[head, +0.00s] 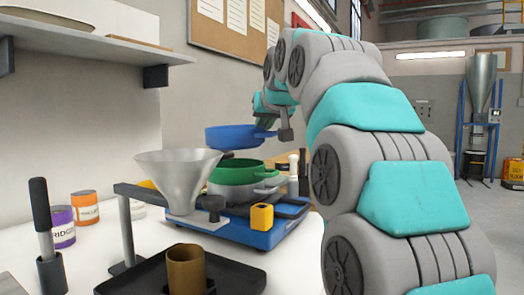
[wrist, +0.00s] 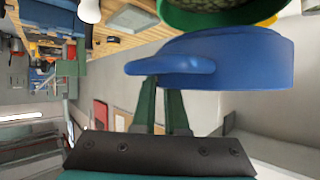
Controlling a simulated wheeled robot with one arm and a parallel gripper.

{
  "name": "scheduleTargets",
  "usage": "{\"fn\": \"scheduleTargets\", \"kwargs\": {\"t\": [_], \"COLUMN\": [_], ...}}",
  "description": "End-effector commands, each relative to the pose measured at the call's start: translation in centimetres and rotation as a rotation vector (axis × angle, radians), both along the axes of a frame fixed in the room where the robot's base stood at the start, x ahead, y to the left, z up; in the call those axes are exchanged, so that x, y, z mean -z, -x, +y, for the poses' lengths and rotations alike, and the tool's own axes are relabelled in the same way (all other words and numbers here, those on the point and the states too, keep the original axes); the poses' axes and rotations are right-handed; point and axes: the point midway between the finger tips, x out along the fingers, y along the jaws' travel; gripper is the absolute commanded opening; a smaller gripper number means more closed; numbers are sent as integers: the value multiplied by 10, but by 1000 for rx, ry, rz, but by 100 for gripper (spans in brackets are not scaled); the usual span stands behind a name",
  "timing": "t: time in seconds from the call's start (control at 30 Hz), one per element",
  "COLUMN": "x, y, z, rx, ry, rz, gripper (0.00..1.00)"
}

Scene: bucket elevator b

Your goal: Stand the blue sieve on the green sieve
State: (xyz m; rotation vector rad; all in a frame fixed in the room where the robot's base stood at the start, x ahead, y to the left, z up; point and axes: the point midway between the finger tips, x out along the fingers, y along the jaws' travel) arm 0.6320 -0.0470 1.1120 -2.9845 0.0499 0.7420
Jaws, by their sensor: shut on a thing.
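The blue sieve (head: 229,137) is in the air, roughly level, above the green sieve, with a visible gap between them. My gripper (head: 281,133) is shut on the blue sieve's handle at its right side. In the wrist view the dark fingers of my gripper (wrist: 162,88) meet the handle, and the blue sieve (wrist: 235,58) reaches to the right. The green sieve (head: 236,173) sits on a pale metal pan (head: 240,190) on the blue-based machine (head: 250,236). Part of the green sieve (wrist: 215,14) also shows at the wrist view's top edge.
A metal funnel (head: 177,175) on a stand is close in front, left of the sieves. A yellow block (head: 261,217) is at the machine's front. A brown cup (head: 186,268) stands in a black tray (head: 235,277). Purple (head: 62,228) and orange (head: 85,208) jars stand left.

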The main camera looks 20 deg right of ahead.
Motion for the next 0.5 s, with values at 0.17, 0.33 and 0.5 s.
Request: {"fn": "scheduleTargets", "kwargs": {"t": [0.17,0.33,0.5], "x": [20,41,38], "y": [0,0,0], "z": [0,0,0], "rx": [0,0,0], "ry": [0,0,0], "rz": [3,4,2], "gripper": [0,0,0]}}
